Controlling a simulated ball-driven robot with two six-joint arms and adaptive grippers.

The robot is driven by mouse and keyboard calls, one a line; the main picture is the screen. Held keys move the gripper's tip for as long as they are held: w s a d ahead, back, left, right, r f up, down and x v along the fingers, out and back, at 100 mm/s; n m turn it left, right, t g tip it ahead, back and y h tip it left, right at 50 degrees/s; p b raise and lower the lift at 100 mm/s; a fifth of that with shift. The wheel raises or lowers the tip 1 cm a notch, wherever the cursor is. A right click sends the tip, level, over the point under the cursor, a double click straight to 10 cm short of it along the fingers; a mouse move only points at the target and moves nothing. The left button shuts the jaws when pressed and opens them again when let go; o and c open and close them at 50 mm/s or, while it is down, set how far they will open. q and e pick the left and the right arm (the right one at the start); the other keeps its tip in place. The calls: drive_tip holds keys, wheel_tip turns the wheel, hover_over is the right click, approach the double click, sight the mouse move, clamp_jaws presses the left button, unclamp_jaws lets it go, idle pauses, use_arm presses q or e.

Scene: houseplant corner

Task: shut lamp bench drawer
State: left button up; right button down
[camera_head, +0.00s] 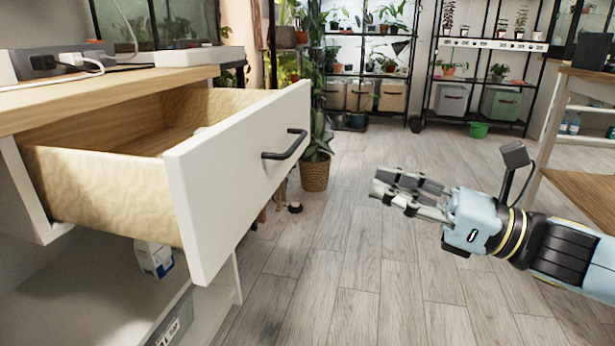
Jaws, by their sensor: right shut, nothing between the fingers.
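The drawer (240,155) of the wooden-topped bench (120,90) stands well open at the left. It has a white front, pale wooden sides and a dark bar handle (285,146). Part of its inside shows, with a small pale thing at the far end that I cannot make out. My right gripper (376,188) is shut and empty over the floor, to the right of the drawer front and apart from the handle. It points left. My left gripper is not in view.
A power strip (60,62) with cables lies on the bench top. A potted plant in a woven basket (315,174) stands on the floor behind the drawer. Plant shelves line the back wall. A wooden table (590,190) stands at the right. The middle floor is clear.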

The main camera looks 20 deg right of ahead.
sight(291, 153)
drive_tip(key=b+x, duration=0.3)
drive_tip(key=x, duration=0.7)
drive_tip(key=shift+w, duration=0.2)
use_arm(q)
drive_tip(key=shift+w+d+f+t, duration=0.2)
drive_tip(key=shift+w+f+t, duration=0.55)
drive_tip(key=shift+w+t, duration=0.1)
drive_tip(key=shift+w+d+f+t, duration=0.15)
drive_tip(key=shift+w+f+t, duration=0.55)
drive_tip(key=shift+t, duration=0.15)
use_arm(e)
drive_tip(key=shift+w+a, duration=0.4)
drive_tip(key=shift+a, duration=0.1)
